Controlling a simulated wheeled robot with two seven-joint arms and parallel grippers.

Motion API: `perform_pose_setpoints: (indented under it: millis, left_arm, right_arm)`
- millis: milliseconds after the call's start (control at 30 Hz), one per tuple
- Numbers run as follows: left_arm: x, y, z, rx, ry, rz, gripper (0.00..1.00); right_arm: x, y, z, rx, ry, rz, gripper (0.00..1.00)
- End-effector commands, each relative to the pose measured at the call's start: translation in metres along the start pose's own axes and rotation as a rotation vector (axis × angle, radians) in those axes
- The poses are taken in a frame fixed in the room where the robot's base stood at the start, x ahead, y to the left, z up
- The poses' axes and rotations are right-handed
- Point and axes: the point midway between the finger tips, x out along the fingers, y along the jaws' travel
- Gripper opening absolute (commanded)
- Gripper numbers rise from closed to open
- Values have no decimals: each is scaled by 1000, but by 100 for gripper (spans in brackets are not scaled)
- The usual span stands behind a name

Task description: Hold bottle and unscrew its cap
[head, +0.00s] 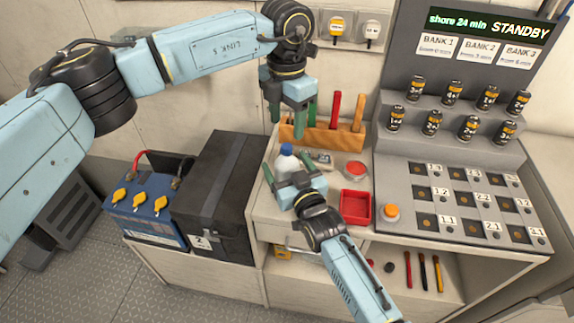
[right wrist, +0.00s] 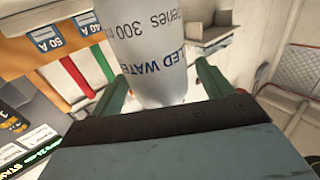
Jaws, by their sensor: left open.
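A pale bottle (head: 285,164) with a blue cap (head: 286,149) stands upright near the left edge of the bench top. My right gripper (head: 290,180) has its fingers on both sides of the bottle body, closed on it as far as I can see. In the right wrist view the bottle (right wrist: 165,50), with printed water lettering, sits between the two green fingers. My left gripper (head: 288,122) is open and points down above the cap, apart from it. Whether the bottle's base rests on the bench is hidden.
A wooden rack (head: 325,138) with coloured handles stands behind the bottle. A grey battery panel (head: 455,200) fills the right side. A black box (head: 215,185) stands left of the bench.

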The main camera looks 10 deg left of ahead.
Motion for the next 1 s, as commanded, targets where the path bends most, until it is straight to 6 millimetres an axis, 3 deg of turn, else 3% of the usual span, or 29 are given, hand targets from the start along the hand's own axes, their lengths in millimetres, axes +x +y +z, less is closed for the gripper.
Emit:
perform_pose_setpoints:
  millis: [367, 800, 1000]
  left_arm:
    - [0, 0, 0, 0, 0, 0, 55]
    - [0, 0, 0, 0, 0, 0, 55]
    - [0, 0, 0, 0, 0, 0, 55]
  right_arm:
    - [-11, 0, 1, 0, 1, 1, 79]
    - [-86, 0, 1, 0, -1, 0, 79]
    - [-112, 0, 1, 0, -2, 0, 79]
